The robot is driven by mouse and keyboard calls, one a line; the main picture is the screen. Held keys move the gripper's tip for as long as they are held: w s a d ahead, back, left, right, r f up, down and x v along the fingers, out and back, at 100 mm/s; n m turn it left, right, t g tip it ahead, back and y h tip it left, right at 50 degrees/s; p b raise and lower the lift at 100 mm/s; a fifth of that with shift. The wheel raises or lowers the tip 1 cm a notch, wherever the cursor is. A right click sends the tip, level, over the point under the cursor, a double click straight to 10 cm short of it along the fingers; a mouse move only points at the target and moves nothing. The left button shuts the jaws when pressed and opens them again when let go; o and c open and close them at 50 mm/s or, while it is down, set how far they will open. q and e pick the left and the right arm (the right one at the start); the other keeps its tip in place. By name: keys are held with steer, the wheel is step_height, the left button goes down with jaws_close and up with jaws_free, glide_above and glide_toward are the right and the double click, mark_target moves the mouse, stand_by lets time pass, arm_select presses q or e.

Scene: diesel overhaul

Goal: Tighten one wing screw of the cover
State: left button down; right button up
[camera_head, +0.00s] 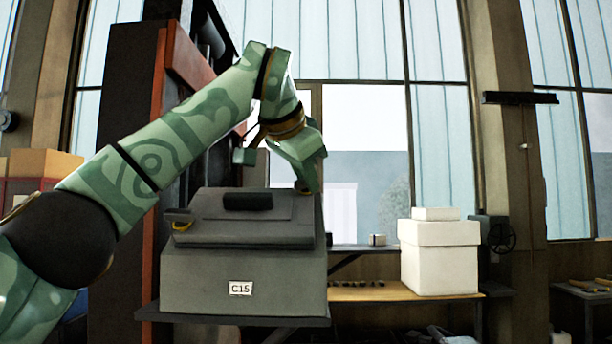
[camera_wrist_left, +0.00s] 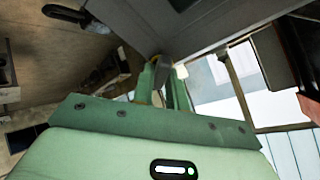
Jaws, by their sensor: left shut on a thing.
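The grey cover (camera_head: 240,232) lies on a large grey housing (camera_head: 200,280) labelled C15 and has a black handle (camera_head: 247,201) on top. In the left wrist view, my left gripper's fingers (camera_wrist_left: 162,85) are close together against a grey edge. The screw between them is mostly hidden. My right gripper is out of view.
A shelf (camera_head: 390,291) to the right carries a lidded white box (camera_head: 440,265) and several small dark parts. A dark red-edged frame (camera_head: 157,150) stands behind my left arm. Windows fill the back.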

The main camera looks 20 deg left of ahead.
arm_select(q)
steer(key=m+p, duration=0.1)
steer(key=m+h+p, duration=0.1)
steer(key=m+p, duration=0.1)
steer(key=shift+r+g, duration=0.3)
steer(key=shift+g, duration=0.1)
steer(key=shift+f+m+p, duration=0.2)
steer(key=shift+m+p, duration=0.1)
steer(key=shift+m, duration=0.3)
steer(key=shift+f, duration=0.25)
steer(key=m+g+p, duration=0.1)
steer(key=m+p, duration=0.3)
steer(key=p, duration=0.1)
steer(key=shift+r+g+h, duration=0.3)
steer(key=shift+r+g, duration=0.05)
steer(key=shift+g, duration=0.05)
steer(key=shift+f+m, duration=0.2)
steer(key=shift+m, duration=0.2)
steer(key=shift+f, duration=0.2)
steer(key=m+p, duration=0.1)
steer(key=p, duration=0.2)
steer(key=m+g+p, duration=0.1)
steer(key=m+p, duration=0.1)
steer(key=p, duration=0.1)
steer(key=shift+r+m+p, duration=0.3)
steer(key=shift+r+p, duration=0.05)
steer(key=shift+r, duration=0.05)
steer(key=shift+f+m+g, duration=0.15)
steer(key=shift+m+g, duration=0.15)
steer(key=shift+f, duration=0.25)
